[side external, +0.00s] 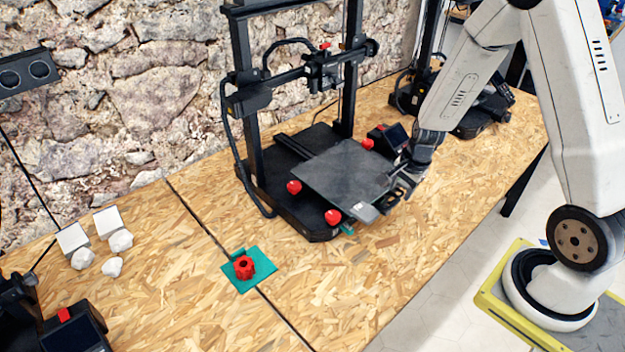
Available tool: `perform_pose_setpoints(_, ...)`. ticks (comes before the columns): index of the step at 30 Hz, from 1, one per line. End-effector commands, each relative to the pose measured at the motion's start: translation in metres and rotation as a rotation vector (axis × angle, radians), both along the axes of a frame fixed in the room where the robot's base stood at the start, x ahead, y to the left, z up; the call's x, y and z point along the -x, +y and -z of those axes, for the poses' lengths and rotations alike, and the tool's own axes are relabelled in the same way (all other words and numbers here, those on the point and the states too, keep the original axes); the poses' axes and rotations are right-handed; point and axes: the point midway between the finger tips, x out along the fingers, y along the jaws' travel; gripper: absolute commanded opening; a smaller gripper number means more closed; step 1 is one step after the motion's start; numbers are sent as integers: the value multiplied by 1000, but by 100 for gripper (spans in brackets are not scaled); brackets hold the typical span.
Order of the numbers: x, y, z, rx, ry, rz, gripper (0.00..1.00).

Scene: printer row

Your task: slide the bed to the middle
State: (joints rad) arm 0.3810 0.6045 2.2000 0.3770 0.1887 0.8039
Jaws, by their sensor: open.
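The bed (342,172) is a flat dark grey plate on the black 3D printer (262,172). It sits toward the front right of the printer's base, with red knobs (333,217) at its corners. My gripper (398,188) is at the bed's right front edge, low over the bench. Its jaws are open. A small light grey tab (364,212) shows at the bed's front corner, close to the jaws. I cannot tell whether the fingers touch the bed.
A red part on a teal mat (262,275) lies left of the printer. White lumps and cards (100,240) lie farther left. Other printers stand at the back right (480,108) and front left (70,330). The printer's screen (388,138) is behind my gripper.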

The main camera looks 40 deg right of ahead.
Motion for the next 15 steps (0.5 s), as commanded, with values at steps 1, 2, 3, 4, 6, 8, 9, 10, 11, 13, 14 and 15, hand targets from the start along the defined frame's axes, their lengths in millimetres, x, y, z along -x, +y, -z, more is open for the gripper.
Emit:
perform_pose_setpoints(1, -1, 0, 6, -1, 2, 1, 53)
perform_pose_setpoints(2, -1, 0, 9, -1, 3, 0, 53)
perform_pose_setpoints(3, -2, 1, 13, -2, 3, 1, 53)
perform_pose_setpoints(4, -2, 0, 16, -1, 3, 0, 53)
perform_pose_setpoints(6, -3, 0, 22, 1, 2, 0, 53)
perform_pose_setpoints(8, -4, 1, 26, -1, 2, 0, 53)
perform_pose_setpoints(9, -5, 1, 29, -1, 2, 1, 53)
perform_pose_setpoints(10, -5, 1, 31, -1, 1, -1, 53)
perform_pose_setpoints(11, -6, 1, 32, -1, 1, 0, 53)
perform_pose_setpoints(13, -6, 1, 36, -1, 1, -1, 53)
perform_pose_setpoints(14, -7, 0, 38, 0, 0, 0, 53)
perform_pose_setpoints(15, -7, 0, 39, 0, 0, -2, 53)
